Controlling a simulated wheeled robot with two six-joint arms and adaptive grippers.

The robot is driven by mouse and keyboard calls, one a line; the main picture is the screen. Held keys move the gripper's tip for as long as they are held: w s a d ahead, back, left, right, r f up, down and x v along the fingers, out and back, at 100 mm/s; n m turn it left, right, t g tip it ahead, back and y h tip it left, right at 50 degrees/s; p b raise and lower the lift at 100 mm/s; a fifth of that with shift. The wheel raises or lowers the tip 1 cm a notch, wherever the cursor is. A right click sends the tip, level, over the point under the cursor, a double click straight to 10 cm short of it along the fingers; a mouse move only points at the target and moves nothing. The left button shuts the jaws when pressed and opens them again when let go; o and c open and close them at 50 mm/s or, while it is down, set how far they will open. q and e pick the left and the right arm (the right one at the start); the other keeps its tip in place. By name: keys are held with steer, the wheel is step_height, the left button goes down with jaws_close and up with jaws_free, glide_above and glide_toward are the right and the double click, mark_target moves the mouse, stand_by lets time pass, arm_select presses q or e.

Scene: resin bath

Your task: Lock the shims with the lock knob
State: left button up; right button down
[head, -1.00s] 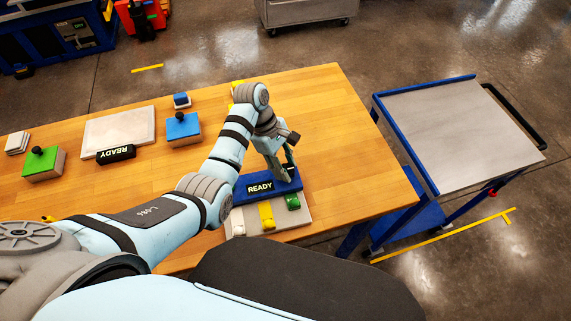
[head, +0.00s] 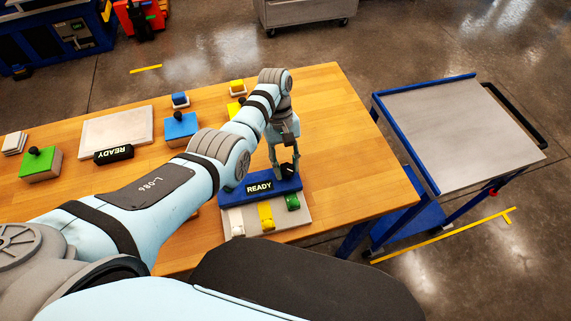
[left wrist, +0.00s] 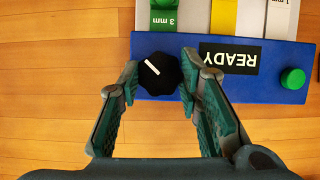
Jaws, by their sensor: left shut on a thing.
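The lock knob (left wrist: 160,73) is black and round, with a white line slanting from upper left to lower right. It sits on a blue fixture (left wrist: 220,84) whose display reads READY; the fixture also shows in the head view (head: 260,195). My left gripper (left wrist: 159,78) is shut on the knob, one finger on each side of it. In the head view my left gripper (head: 286,172) points down at the fixture's right end. The green 3 mm shim (left wrist: 163,22), yellow shim (left wrist: 223,16) and white 1 mm shim (left wrist: 279,18) lie against the fixture. My right gripper is out of view.
A green button (left wrist: 293,78) is at the fixture's other end. A blue block (head: 181,131), a green block (head: 41,165), and a pale plate (head: 118,130) stand on the wooden table (head: 345,150). A cart (head: 455,130) stands right of the table.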

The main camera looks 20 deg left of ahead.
arm_select(q)
steer(key=m+y+b, duration=0.1)
steer(key=m, duration=0.1)
steer(key=m+y+b, duration=0.1)
steer(key=m, duration=0.2)
steer(key=shift+w+d+m, duration=0.1)
steer(key=shift+d+m, duration=0.1)
steer(key=shift+m, duration=0.1)
steer(key=shift+d+m+y+b, duration=0.1)
steer(key=shift+m+y+b, duration=0.5)
steer(key=shift+m, duration=1.3)
steer(key=o, duration=1.1)
steer(key=shift+o, duration=0.2)
